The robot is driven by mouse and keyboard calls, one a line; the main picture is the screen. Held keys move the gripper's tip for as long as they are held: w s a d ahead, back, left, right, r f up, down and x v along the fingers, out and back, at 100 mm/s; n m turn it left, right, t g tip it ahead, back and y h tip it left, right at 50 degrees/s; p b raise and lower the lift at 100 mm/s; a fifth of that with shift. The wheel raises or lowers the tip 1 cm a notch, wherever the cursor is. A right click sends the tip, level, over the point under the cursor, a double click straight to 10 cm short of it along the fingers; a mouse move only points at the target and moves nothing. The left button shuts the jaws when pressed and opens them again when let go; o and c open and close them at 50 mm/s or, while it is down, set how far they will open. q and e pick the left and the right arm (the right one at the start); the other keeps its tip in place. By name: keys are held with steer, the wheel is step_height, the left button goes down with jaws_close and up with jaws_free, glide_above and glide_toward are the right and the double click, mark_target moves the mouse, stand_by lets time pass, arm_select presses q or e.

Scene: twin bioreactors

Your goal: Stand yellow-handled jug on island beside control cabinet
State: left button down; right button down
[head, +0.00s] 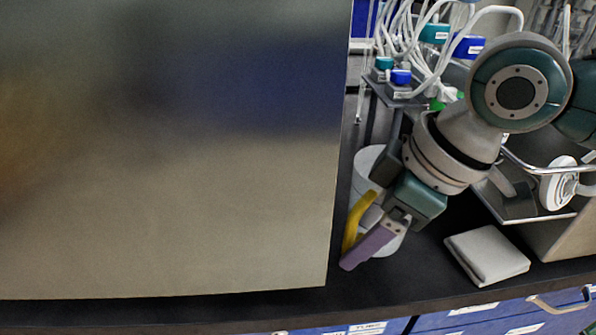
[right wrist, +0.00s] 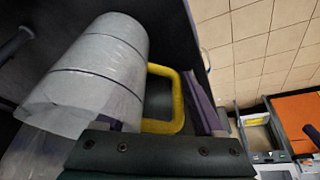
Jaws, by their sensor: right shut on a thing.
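The jug is a pale, translucent cylinder (head: 366,160) with a yellow handle (head: 358,218). In the head view it is upright over the dark island top (head: 420,265), close to the right edge of a large metal panel (head: 170,200), which looks like the control cabinet. My right gripper (head: 362,246), with purple fingers, is shut on the handle; its wrist hides part of the jug. I cannot tell whether the jug's base touches the top. In the right wrist view the jug (right wrist: 95,75) and its handle (right wrist: 178,100) show beside a purple finger. My left gripper is not in view.
A folded white cloth (head: 487,255) lies on the island to the right. Tubing and bottles with blue and teal caps (head: 400,77) stand behind. A metal rail (head: 540,170) is at the right. Blue drawers (head: 500,315) are below the front edge.

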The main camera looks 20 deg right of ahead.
steer(key=shift+w+d, duration=0.1)
steer(key=shift+w, duration=0.4)
steer(key=shift+f, duration=0.2)
steer(key=shift+f+b, duration=0.3)
steer(key=shift+f, duration=1.3)
jaws_free()
